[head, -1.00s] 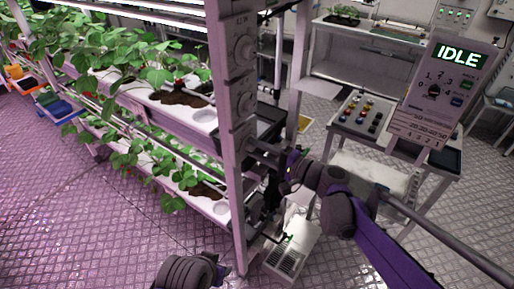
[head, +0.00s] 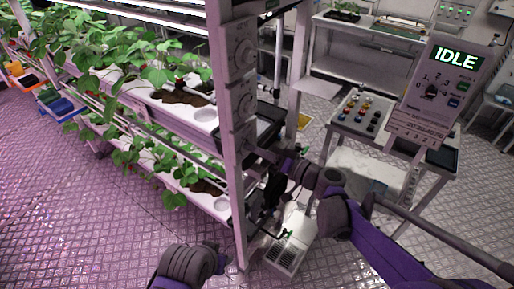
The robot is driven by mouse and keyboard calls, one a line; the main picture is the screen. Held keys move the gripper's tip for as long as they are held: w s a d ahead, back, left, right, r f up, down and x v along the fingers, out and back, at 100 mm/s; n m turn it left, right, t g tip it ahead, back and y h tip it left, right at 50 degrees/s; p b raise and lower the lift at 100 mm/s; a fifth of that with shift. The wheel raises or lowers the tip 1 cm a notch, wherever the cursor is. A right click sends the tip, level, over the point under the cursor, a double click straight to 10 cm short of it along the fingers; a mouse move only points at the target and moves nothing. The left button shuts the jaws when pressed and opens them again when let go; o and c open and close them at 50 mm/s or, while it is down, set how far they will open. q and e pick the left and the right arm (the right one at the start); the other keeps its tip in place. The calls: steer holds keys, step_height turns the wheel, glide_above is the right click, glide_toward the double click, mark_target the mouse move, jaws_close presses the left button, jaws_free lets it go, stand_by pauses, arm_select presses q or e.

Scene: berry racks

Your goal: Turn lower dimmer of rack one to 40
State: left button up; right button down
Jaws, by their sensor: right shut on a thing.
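My right gripper (head: 254,150) reaches in from the right to the post, just below that lower dial. It is shut on a small part at the post, seemingly a dimmer knob, mostly hidden by the gripper. My left arm shows only as a dark link at the bottom; its gripper is out of view.
Plant shelves (head: 205,114) extend left of the post. A control panel (head: 437,90) reading IDLE stands at right, by a table with coloured buttons (head: 362,112). A white box (head: 287,252) sits on the floor below my right wrist. Floor at lower left is clear.

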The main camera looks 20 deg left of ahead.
steer(key=shift+n, duration=0.9)
steer(key=c, duration=0.5)
jaws_free()
steer(key=shift+d, duration=0.1)
steer(key=v, duration=1)
steer(key=shift+s+d+b, duration=0.1)
steer(key=shift+d+b, duration=0.2)
steer(key=shift+d, duration=0.05)
